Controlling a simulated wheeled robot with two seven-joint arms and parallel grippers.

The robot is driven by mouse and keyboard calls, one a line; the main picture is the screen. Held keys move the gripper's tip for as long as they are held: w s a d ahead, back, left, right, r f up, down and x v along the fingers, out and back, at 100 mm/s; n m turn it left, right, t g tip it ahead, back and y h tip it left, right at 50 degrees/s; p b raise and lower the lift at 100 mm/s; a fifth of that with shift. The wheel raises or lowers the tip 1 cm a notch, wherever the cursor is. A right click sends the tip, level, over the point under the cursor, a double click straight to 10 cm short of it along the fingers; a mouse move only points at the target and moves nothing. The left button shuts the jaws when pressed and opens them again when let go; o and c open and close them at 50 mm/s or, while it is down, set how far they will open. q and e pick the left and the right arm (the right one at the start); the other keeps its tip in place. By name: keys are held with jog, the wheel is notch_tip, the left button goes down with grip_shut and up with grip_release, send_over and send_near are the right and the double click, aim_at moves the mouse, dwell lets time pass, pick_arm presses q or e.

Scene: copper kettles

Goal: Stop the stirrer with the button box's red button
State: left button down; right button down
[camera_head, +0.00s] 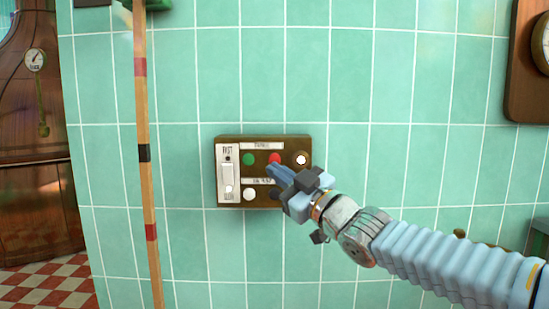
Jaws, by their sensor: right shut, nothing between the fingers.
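The button box (226,199) is a brown box on the green tiled wall, in the middle of the view. Its red button (274,158) sits in the upper row, right of the green button (248,160). My right gripper (272,170) is shut and empty. Its fingertips are just below the red button in the picture and overlap its lower edge. I cannot tell whether they touch it. The gripper and wrist hide the box's lower right part. My left gripper is not in view. The stirrer cannot be made out.
The box also has a white rocker switch (227,176), a white button (249,194) and a pale round knob or lamp (301,160). A banded wooden pole (143,110) stands left of the box. A copper kettle (30,110) with a gauge stands at far left.

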jog(key=p, duration=0.4)
send_near(263, 153)
jog(key=a+r, duration=0.2)
jog(key=a, duration=0.1)
jog(key=shift+w+d+f, duration=0.15)
jog(key=shift+w+f, duration=0.2)
jog(key=shift+w, duration=0.2)
dwell(1.1)
jog(key=shift+w+p, duration=0.4)
jog(key=shift+p, duration=0.1)
jog(key=shift+w+p, duration=0.45)
jog(key=shift+w, duration=0.05)
dwell(0.4)
jog(key=shift+s, duration=0.1)
jog(key=shift+s+b, duration=0.8)
